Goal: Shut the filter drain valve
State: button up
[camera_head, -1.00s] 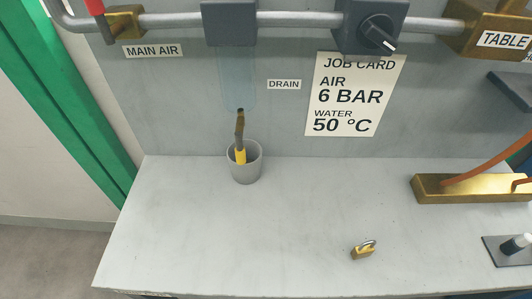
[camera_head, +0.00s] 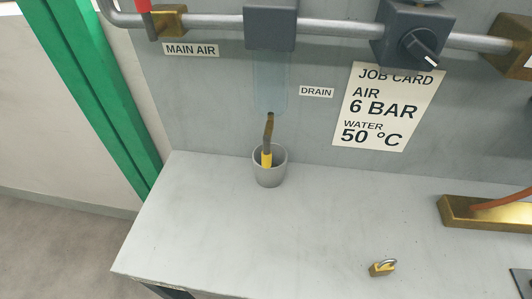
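The filter (camera_head: 270,28) is a dark grey block on the pipe with a clear bluish bowl (camera_head: 271,82) hanging below it. At the bottom of the bowl is the small dark drain valve (camera_head: 270,115), with a brownish stem and a yellow lever (camera_head: 267,158) pointing down. The lever's lower end reaches into the mouth of a grey cup (camera_head: 270,172) on the bench. A DRAIN label (camera_head: 316,91) is on the panel to the right of the bowl. My gripper is not in view.
A brass padlock (camera_head: 382,268) lies near the bench's front. A brass manifold (camera_head: 475,212) with an orange hose is at right. A regulator knob (camera_head: 418,48), job card (camera_head: 388,106) and red-handled main air valve (camera_head: 166,22) are above. The bench's left half (camera_head: 200,220) is clear.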

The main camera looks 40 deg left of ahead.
aim_at(267, 155)
jog(key=u, duration=1.05)
